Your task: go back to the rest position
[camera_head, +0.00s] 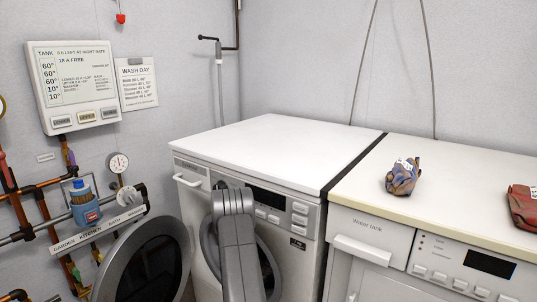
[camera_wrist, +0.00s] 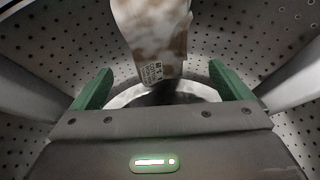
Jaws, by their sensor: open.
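My gripper (camera_wrist: 162,86) shows in the wrist view with its two green fingers spread wide, open and with nothing between the tips. It is inside a perforated metal drum (camera_wrist: 60,45). A brown-and-white cloth (camera_wrist: 152,28) with a small printed tag is just beyond the fingers at the top of the wrist view, apart from them as far as I can tell. In the head view my grey arm reaches into the front opening of the left washing machine (camera_head: 190,161), and my gripper is hidden there.
The round machine door (camera_head: 148,262) stands open to the left of my arm. A blue-and-brown bundle (camera_head: 402,177) and a red one (camera_head: 523,206) lie on the right-hand worktop (camera_head: 465,190). Pipes and a gauge (camera_head: 118,163) line the left wall. The left machine's top (camera_head: 270,145) is clear.

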